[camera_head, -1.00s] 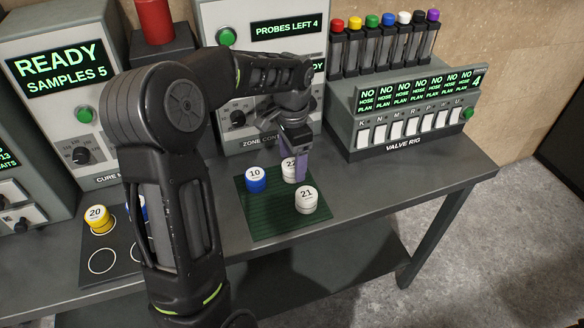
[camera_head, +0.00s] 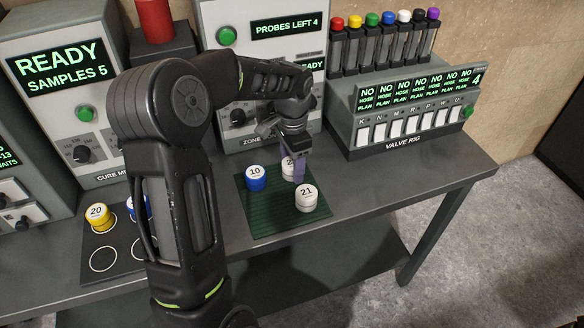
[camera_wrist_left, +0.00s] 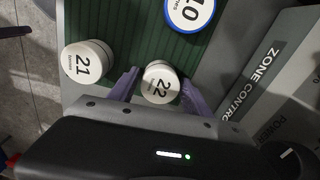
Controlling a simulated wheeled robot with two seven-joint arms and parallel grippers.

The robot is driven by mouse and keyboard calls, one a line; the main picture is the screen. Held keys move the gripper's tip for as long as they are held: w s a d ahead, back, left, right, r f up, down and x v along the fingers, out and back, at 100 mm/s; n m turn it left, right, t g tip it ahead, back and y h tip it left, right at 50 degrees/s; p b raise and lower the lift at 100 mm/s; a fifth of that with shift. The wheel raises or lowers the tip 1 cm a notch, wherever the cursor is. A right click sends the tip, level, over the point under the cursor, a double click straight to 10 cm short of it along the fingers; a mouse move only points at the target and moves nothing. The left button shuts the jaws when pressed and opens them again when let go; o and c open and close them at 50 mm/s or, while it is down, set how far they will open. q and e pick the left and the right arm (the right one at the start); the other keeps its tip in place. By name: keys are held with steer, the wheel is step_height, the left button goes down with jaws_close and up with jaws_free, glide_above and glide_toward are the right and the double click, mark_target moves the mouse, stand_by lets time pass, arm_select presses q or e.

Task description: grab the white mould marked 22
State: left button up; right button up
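The white mould marked 22 (camera_head: 287,168) stands on the green mat (camera_head: 262,222), partly hidden behind my left gripper in the head view. In the left wrist view the mould 22 (camera_wrist_left: 160,82) lies between the two purple fingers. My left gripper (camera_head: 296,172) is low over the mat with its fingers apart on either side of the mould (camera_wrist_left: 158,90); a gap shows at the left finger. The white mould marked 21 (camera_head: 306,198) stands close by, nearer the front.
A blue mould marked 10 (camera_head: 256,178) stands on the mat to the left. A yellow mould marked 20 (camera_head: 98,217) and a partly hidden blue one are on a dark plate with circles. The zone control box (camera_head: 262,70) and valve rig (camera_head: 405,115) stand behind.

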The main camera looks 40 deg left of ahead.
mark_target(292, 163)
arm_select(q)
jaws_close()
stand_by(0.4)
steer(key=shift+r, duration=0.1)
step_height(292, 163, up, 10)
steer(key=shift+f+b, duration=0.1)
steer(key=shift+b, duration=0.4)
stand_by(0.5)
